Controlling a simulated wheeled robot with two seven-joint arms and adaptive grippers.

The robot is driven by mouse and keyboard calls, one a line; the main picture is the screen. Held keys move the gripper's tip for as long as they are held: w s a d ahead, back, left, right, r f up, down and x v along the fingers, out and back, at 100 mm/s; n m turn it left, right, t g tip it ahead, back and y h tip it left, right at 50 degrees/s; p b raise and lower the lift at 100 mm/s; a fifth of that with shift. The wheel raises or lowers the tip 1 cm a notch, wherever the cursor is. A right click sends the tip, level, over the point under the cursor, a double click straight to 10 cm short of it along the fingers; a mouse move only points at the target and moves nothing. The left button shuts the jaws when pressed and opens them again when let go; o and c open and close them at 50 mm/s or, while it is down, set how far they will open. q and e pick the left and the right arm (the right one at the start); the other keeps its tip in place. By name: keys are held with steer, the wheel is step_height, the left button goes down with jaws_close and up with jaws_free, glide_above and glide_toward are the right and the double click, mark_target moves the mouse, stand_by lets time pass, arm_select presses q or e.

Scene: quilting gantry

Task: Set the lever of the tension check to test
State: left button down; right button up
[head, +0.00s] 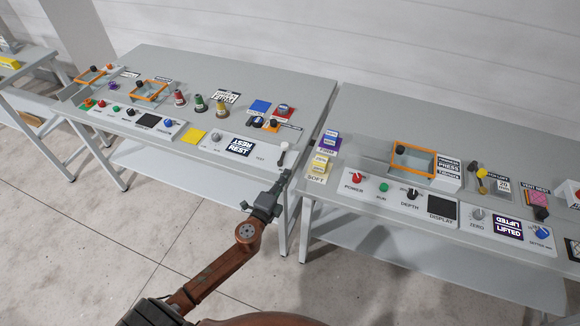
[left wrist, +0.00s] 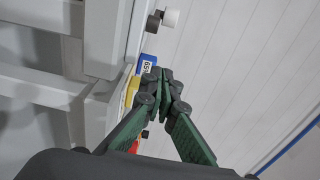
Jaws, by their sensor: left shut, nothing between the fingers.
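A small lever (head: 282,154) with a white knob stands at the right end of the left table's front panel. The panel bears a dark display (head: 240,147) reading TEST and REST, and the word TEST is printed left of the lever. I cannot tell which position the lever is in. My left gripper (head: 284,177) is shut and empty, just in front of the table edge, near the lever and apart from it. In the left wrist view its fingertips (left wrist: 160,78) meet. A white knob (left wrist: 171,17) beside a dark part shows there, seemingly the lever's. My right gripper is out of view.
The left table (head: 290,85) holds knobs, buttons, spools and an orange-framed tray. Open floor lies in front.

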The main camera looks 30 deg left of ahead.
arm_select(q)
steer(key=shift+s, duration=0.6)
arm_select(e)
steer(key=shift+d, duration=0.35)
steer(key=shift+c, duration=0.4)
